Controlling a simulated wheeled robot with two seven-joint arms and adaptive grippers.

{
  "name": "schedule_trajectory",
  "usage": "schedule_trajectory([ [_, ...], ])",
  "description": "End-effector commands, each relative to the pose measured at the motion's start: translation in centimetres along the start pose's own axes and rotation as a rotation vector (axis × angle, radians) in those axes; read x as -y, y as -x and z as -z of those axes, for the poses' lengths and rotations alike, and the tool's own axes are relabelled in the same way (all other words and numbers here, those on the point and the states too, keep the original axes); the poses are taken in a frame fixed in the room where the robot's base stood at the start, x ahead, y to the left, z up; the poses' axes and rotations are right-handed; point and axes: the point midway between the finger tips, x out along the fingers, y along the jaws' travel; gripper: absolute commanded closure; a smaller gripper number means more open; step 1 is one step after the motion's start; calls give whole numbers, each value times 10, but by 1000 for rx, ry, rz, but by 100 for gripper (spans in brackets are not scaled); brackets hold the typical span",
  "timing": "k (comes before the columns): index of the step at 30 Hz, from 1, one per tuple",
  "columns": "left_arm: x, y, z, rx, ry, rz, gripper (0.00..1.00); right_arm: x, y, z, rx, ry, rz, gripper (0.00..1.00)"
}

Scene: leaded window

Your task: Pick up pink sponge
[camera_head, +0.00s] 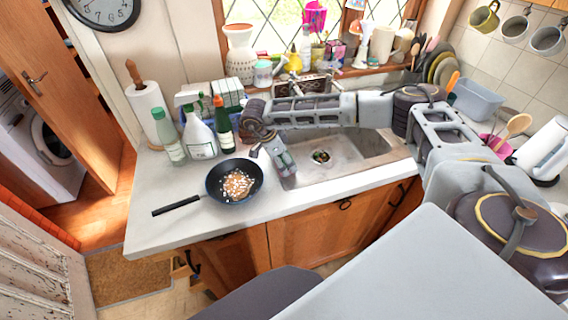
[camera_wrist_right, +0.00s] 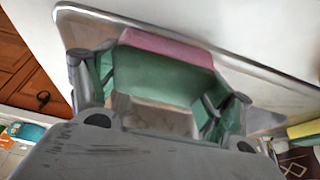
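In the right wrist view a block with a pink top edge (camera_wrist_right: 168,47) and a green face lies at the gripper; I take it for the pink sponge. My right gripper (camera_wrist_right: 158,92) has its fingers wide apart, one at each side of the block. Whether they press on it or only stand around it I cannot tell. In the head view my right gripper (camera_head: 285,166) hangs at the left edge of the sink (camera_head: 340,162), tilted downward. The sponge cannot be made out there. My left gripper is out of view.
A dark frying pan (camera_head: 234,182) with pale bits in it sits on the counter (camera_head: 165,220), left of my right gripper. Bottles (camera_head: 200,135) stand behind the pan. A yellow-green item (camera_wrist_right: 304,129) shows at the right of the wrist view. The counter's front left is bare.

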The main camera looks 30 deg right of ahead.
Motion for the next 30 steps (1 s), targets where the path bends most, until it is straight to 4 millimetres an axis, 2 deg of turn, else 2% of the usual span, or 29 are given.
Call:
schedule_trajectory([
  [11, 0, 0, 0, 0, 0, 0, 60, 0, 0, 0, 0, 0, 0, 28],
  [17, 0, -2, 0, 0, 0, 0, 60, 0, 9, 4, 0, 0, 0, 29],
  [30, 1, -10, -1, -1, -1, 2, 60, 1, 65, 26, 1, -1, 3, 29],
])
